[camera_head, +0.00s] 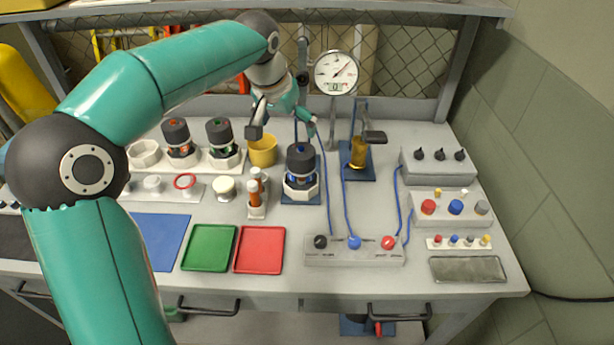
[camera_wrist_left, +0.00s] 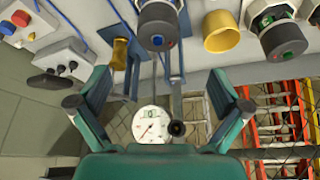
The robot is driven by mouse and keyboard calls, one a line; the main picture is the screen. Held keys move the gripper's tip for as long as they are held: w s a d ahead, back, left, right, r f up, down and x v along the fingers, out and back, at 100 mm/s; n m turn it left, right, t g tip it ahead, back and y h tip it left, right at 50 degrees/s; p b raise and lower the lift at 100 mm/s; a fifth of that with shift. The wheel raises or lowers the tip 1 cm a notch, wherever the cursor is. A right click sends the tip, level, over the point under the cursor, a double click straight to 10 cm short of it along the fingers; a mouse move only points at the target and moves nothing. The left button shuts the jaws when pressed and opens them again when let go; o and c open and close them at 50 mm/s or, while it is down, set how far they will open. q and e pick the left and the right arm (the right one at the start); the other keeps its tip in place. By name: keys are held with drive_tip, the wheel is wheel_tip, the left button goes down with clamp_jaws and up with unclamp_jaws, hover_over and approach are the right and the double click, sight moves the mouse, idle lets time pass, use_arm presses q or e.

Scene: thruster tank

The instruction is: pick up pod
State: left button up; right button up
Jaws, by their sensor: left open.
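Three dark-capped pods stand on the bench: a red-marked pod (camera_head: 176,138) and a green-marked pod (camera_head: 220,138) on a white rack at the back left, and a blue-marked pod (camera_head: 300,163) on a blue stand near the middle. In the left wrist view the blue-marked pod (camera_wrist_left: 157,25) is at the top centre and the green-marked pod (camera_wrist_left: 283,38) at the upper right. My left gripper (camera_head: 283,121) is open and empty, above the back of the bench behind the blue-marked pod. Its spread fingers (camera_wrist_left: 159,95) show in the left wrist view. My right gripper is not in view.
A yellow cup (camera_head: 263,151) stands between the green-marked and blue-marked pods. A round gauge (camera_head: 337,72) rises at the back. Blue cables run toward a control strip (camera_head: 354,250). Green (camera_head: 208,248) and red (camera_head: 260,250) trays lie in front. A mesh fence (camera_head: 400,62) closes the back.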

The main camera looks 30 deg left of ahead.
sight(299, 152)
use_arm(q)
drive_tip(key=x, duration=1.1)
drive_tip(key=shift+w+a+f+p, duration=0.1)
drive_tip(key=shift+w+f+p, duration=0.1)
drive_tip(key=shift+p, duration=0.15)
drive_tip(key=shift+w+f+p, duration=0.15)
drive_tip(key=shift+f+p, duration=0.15)
drive_tip(key=shift+f, duration=0.15)
drive_tip(key=p+x, duration=0.1)
drive_tip(key=x, duration=0.3)
drive_tip(key=shift+w+d, duration=0.2)
drive_tip(key=shift+c, duration=0.2)
drive_tip(key=c, duration=1.6)
drive_tip(key=shift+c, duration=0.8)
drive_tip(key=shift+r, duration=0.15)
